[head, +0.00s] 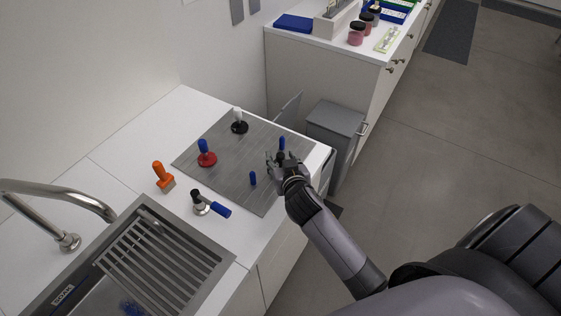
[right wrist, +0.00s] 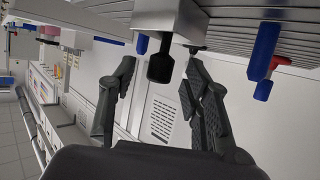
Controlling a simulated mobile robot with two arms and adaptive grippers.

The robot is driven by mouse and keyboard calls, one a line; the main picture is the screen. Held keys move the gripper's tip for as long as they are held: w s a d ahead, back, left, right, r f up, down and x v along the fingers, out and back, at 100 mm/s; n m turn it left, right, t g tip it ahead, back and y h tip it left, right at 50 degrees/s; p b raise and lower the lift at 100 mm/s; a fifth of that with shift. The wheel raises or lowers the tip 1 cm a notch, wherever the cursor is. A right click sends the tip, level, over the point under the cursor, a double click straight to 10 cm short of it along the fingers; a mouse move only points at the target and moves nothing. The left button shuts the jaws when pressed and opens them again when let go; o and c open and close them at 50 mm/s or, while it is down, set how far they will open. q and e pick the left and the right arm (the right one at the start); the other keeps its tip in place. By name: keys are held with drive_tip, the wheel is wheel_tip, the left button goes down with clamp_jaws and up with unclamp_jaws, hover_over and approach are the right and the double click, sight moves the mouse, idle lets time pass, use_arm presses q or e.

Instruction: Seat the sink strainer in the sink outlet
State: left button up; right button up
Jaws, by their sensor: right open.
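My right gripper (head: 276,161) is open over the right part of the grey ribbed mat (head: 222,172). In the right wrist view, a black handle (right wrist: 160,68) on a pale grey block (right wrist: 170,18) shows between its open fingers (right wrist: 162,95). I cannot tell if they touch it. The sink (head: 205,272) is at the lower left of the head view, partly covered by a slatted rack (head: 150,262). No outlet can be made out. I cannot identify the strainer for sure; a round metal piece with a black knob (head: 199,205) lies between mat and sink. My left gripper is not in view.
An orange-handled tool (head: 161,172) stands left of the mat. The faucet (head: 70,198) arches over the sink. A grey bin (head: 335,120) stands beyond the counter.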

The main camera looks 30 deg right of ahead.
drive_tip(key=shift+x, duration=1)
drive_tip(key=shift+f, duration=0.1)
drive_tip(key=shift+s, duration=0.1)
drive_tip(key=shift+c, duration=0.5)
clamp_jaws()
